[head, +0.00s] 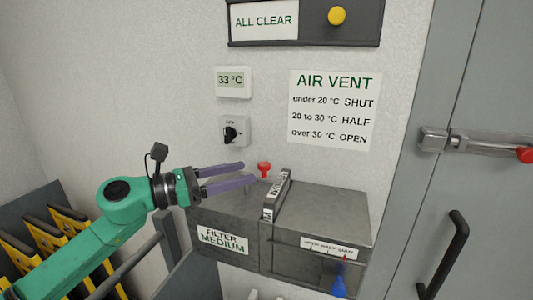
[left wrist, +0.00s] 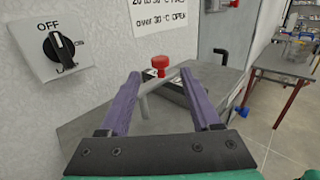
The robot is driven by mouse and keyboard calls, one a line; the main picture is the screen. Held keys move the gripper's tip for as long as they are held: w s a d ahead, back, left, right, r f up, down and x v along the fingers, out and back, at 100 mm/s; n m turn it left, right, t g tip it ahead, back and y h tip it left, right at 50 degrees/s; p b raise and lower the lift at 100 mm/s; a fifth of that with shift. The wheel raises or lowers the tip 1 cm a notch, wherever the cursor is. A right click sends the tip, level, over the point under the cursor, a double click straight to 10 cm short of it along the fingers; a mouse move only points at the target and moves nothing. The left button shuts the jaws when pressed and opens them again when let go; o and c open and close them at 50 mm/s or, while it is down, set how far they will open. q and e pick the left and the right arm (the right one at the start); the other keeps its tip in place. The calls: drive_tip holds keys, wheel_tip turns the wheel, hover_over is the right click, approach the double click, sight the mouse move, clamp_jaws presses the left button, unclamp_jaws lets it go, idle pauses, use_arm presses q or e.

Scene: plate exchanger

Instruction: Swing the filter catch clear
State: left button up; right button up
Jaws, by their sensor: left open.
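The filter catch shows as a red knob (head: 264,169) on a grey bar, above the top of the grey vent box (head: 320,205) by the wall. In the left wrist view the red knob (left wrist: 160,64) stands just past and between my fingertips, and its grey bar (left wrist: 155,88) slants between the fingers. My left gripper (head: 243,173) is open, with purple fingers reaching in from the left. Its fingers (left wrist: 160,76) hold nothing, and I cannot tell whether they touch the bar. My right gripper is not in view.
The box carries a FILTER MEDIUM label (head: 223,239) and a blue vent lever (head: 338,284). A rotary switch (head: 231,133) and a 33 °C display (head: 233,81) are on the wall above. A grey door (head: 470,200) with a black handle stands right. Yellow-edged plates (head: 70,225) stand lower left.

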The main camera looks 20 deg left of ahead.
sight(261, 164)
use_arm(q)
drive_tip(key=p+x, duration=0.2)
drive_tip(key=r+p+x, duration=0.1)
drive_tip(key=x, duration=0.2)
drive_tip(key=shift+p, duration=0.4)
drive_tip(key=shift+w+d+f, duration=0.15)
drive_tip(key=shift+w+d, duration=0.05)
drive_tip(key=shift+w, duration=0.05)
drive_tip(key=shift+w+d+f, duration=0.15)
drive_tip(key=shift+d+f, duration=0.05)
drive_tip(key=shift+w+d+f, duration=0.1)
drive_tip(key=shift+d+f, duration=0.1)
drive_tip(key=shift+d, duration=0.05)
drive_tip(key=shift+c, duration=0.5)
drive_tip(key=shift+a, duration=0.1)
clamp_jaws()
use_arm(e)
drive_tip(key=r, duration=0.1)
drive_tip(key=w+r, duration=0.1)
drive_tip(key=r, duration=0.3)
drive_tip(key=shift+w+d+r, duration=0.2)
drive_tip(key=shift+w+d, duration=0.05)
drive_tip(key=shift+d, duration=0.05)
use_arm(q)
drive_tip(key=shift+r, duration=0.1)
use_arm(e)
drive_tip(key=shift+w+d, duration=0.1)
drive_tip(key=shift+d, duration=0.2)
